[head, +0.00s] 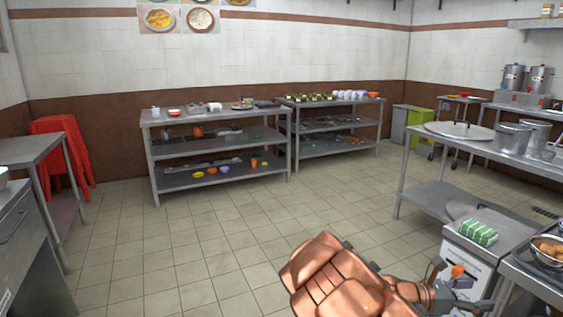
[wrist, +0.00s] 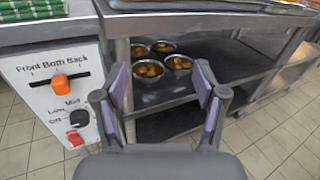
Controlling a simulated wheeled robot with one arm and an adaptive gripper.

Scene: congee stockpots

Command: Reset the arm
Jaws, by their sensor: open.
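My gripper (head: 464,288) is at the lower right of the head view, at the end of my copper-coloured arm, in front of a white control panel. In the wrist view my gripper (wrist: 162,84) has its two purple-padded fingers spread apart, with nothing between them. The control panel (wrist: 40,95) is left of the fingers, with an orange knob (wrist: 61,86), a black knob (wrist: 80,118) and a red switch (wrist: 74,138). I cannot tell the exact gap between the fingers and the panel.
Several bowls of food (wrist: 152,69) sit on a shelf (wrist: 225,65) beyond the fingers. A green-and-white cloth (head: 477,233) lies atop the panel's unit. Stockpots (head: 512,138) stand on the right-hand table (head: 425,139). The tiled floor (head: 235,225) in the middle is clear.

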